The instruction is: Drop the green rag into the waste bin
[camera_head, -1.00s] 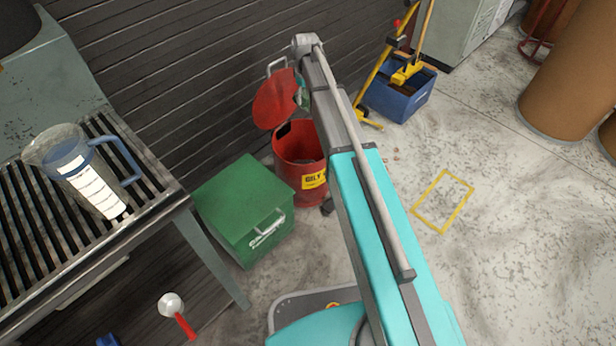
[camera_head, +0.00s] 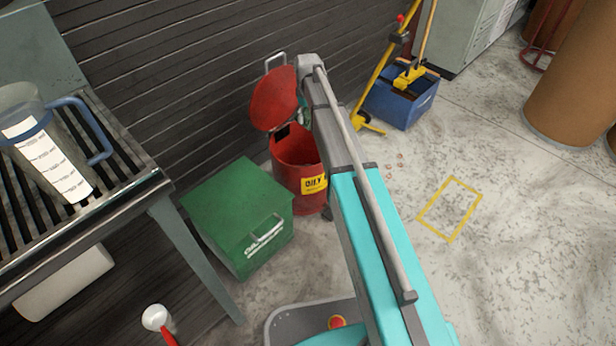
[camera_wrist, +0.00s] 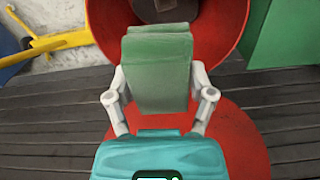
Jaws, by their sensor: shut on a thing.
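The green rag (camera_wrist: 160,52) shows as a folded, block-like piece in the wrist view. My gripper (camera_wrist: 158,76) is shut on it, with a finger at each side. The waste bin (camera_head: 297,168) is red, with a yellow label, and stands open against the wall. Its round lid (camera_head: 274,98) is tilted up behind the opening. In the wrist view the red rim (camera_wrist: 236,22) lies beyond the rag, and the lid (camera_wrist: 246,145) is below the gripper. In the head view my arm hides most of the gripper and rag; a small green patch shows beside the lid.
A green box (camera_head: 240,215) stands left of the bin. A slatted bench (camera_head: 120,190) with a measuring jug (camera_head: 50,150) is at the left. A blue mop bucket (camera_head: 400,100) stands to the right.

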